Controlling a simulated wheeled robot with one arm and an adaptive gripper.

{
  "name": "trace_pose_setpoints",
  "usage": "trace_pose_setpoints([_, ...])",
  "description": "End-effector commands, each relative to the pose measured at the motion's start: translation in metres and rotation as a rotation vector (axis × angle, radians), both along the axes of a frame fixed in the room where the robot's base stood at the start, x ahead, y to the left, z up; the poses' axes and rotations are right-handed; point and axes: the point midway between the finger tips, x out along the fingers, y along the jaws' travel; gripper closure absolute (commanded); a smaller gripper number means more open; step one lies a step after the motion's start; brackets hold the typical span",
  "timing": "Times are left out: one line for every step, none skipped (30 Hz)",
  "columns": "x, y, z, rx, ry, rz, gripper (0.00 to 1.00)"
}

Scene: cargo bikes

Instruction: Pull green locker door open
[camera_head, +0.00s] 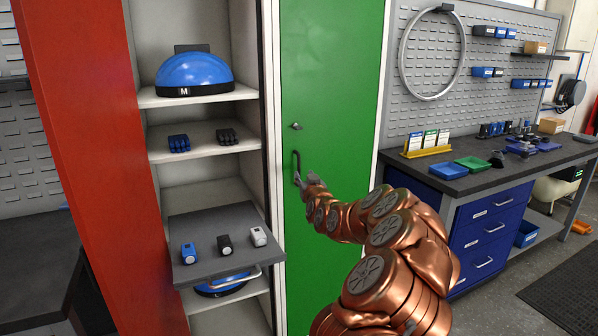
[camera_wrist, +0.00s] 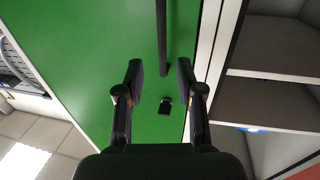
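The green locker door (camera_head: 335,80) stands upright and looks shut, flush in its pale frame. Its dark vertical bar handle (camera_head: 297,165) is near the door's left edge, with a small dark latch (camera_head: 296,126) above it. In the wrist view, the green door (camera_wrist: 85,50) fills the left and middle. My gripper (camera_wrist: 160,68) is open, its two fingers either side of the end of the handle (camera_wrist: 162,35), with gaps on both sides. In the head view my gripper (camera_head: 307,183) is at the handle's lower end, partly hidden by my arm.
Left of the door is an open locker with shelves (camera_head: 205,96) holding a blue helmet (camera_head: 194,74) and gloves. A grey tray (camera_head: 215,262) with small devices juts out below. A red door (camera_head: 90,150) stands open at left. A workbench (camera_head: 480,178) with blue drawers is at right.

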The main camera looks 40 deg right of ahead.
Motion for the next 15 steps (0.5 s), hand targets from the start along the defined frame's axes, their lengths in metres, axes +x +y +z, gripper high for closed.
trace_pose_setpoints([0.003, -0.001, 0.001, -0.001, 0.001, 0.001, 0.63])
trace_pose_setpoints([0.005, -0.001, 0.001, 0.000, 0.000, 0.002, 0.63])
trace_pose_setpoints([0.008, -0.003, 0.001, 0.001, 0.001, 0.003, 0.63])
trace_pose_setpoints([0.011, -0.004, 0.000, 0.000, 0.002, 0.003, 0.63])
trace_pose_setpoints([0.013, -0.005, 0.000, 0.000, 0.004, 0.005, 0.63])
trace_pose_setpoints([0.017, -0.006, -0.001, 0.002, 0.005, 0.006, 0.63])
trace_pose_setpoints([0.019, -0.008, -0.001, 0.001, 0.006, 0.005, 0.63])
trace_pose_setpoints([0.022, -0.010, -0.001, 0.000, 0.007, 0.004, 0.63])
trace_pose_setpoints([0.025, -0.012, -0.001, 0.001, 0.006, 0.003, 0.63])
trace_pose_setpoints([0.028, -0.014, -0.001, 0.002, 0.007, 0.004, 0.63])
trace_pose_setpoints([0.030, -0.015, -0.001, 0.001, 0.008, 0.004, 0.63])
trace_pose_setpoints([0.034, -0.017, -0.001, 0.002, 0.007, 0.005, 0.63])
trace_pose_setpoints([0.036, -0.018, -0.001, 0.000, 0.007, 0.005, 0.63])
trace_pose_setpoints([0.039, -0.019, 0.000, 0.001, 0.005, 0.005, 0.63])
trace_pose_setpoints([0.042, -0.021, 0.001, -0.001, 0.005, 0.004, 0.63])
